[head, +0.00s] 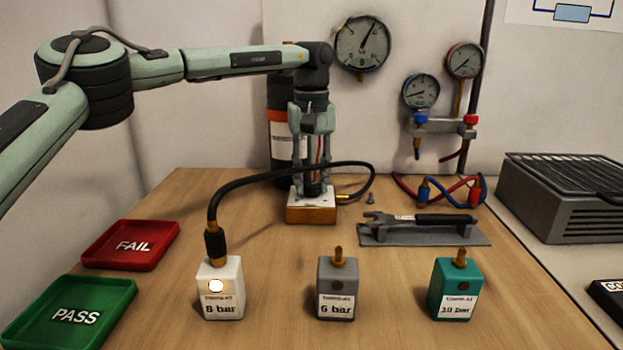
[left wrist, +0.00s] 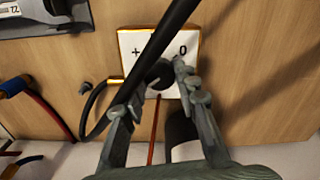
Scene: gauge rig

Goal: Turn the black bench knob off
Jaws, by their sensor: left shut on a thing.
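The black bench knob (left wrist: 160,74) sits on a wooden block with a white top plate (left wrist: 130,42). The plate carries a "+" mark and a "0" mark in the left wrist view. In the head view the block (head: 312,214) stands at the back middle of the bench. My left gripper (head: 312,186) points straight down over it, its fingers closed around the knob; it also shows in the left wrist view (left wrist: 158,82). The fingers and a black hose partly hide the knob, so its exact setting cannot be told. My right gripper is not in view.
The black hose (head: 270,173) arches past my left gripper to the white 8 bar block (head: 221,290). Grey (head: 337,290) and teal (head: 455,290) blocks stand in front. A wrench (head: 420,219) lies at right, trays (head: 130,244) at left. A large gauge (head: 362,45) hangs behind.

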